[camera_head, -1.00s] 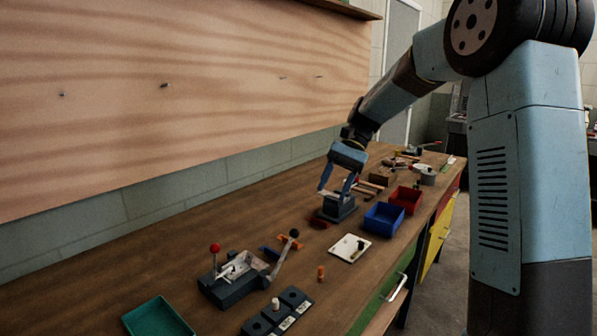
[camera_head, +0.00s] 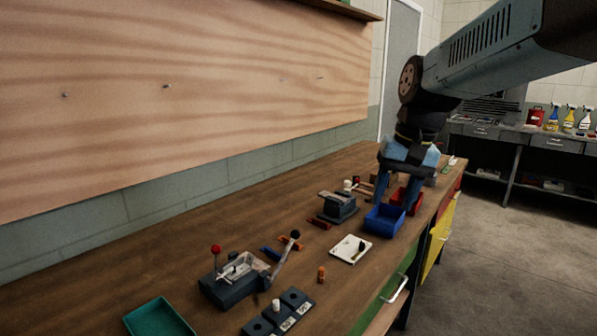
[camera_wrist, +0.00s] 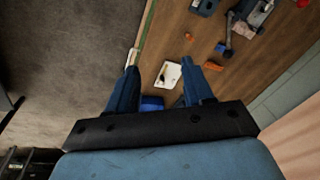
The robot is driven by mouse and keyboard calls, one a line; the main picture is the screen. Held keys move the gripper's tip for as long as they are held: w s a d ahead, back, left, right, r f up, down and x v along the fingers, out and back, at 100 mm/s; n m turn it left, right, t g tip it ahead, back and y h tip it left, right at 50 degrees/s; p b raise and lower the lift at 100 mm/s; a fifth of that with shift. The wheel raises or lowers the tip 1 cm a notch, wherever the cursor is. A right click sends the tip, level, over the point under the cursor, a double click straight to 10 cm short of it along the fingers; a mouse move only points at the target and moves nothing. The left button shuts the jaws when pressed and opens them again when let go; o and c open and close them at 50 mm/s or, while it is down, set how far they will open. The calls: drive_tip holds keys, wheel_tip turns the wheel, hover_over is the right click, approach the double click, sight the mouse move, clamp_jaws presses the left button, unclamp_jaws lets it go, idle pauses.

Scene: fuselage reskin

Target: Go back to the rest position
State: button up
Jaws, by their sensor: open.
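My gripper (camera_head: 396,195) is open and empty, pointing down at the far part of the workbench (camera_head: 190,226). In the head view its fingers overlap the blue bin (camera_head: 383,219) and the red bin (camera_head: 408,199); I cannot tell the exact gap. In the wrist view my gripper (camera_wrist: 157,84) has its two blue fingers spread apart. The blue bin (camera_wrist: 152,102) shows low between them, and a white tray (camera_wrist: 170,76) lies beyond. My arm reaches in from the upper right of the head view.
On the bench are a dark block-like fixture (camera_head: 338,207), the white tray (camera_head: 351,248), a lever device with a red knob (camera_head: 235,279), a green tray (camera_head: 159,318) and an orange peg (camera_head: 321,273). A back bench (camera_head: 545,140) holds spray bottles. Floor at right is clear.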

drive_tip(key=s+d+f+n+t+h, duration=0.1)
drive_tip(key=s+d+t, duration=0.3)
drive_tip(key=s, duration=0.6)
drive_tip(key=shift+s+d+f+n+h, duration=0.25)
drive_tip(key=shift+s+d+n+h, duration=0.1)
drive_tip(key=shift+d, duration=0.35)
drive_tip(key=shift+c, duration=0.2)
idle(0.9)
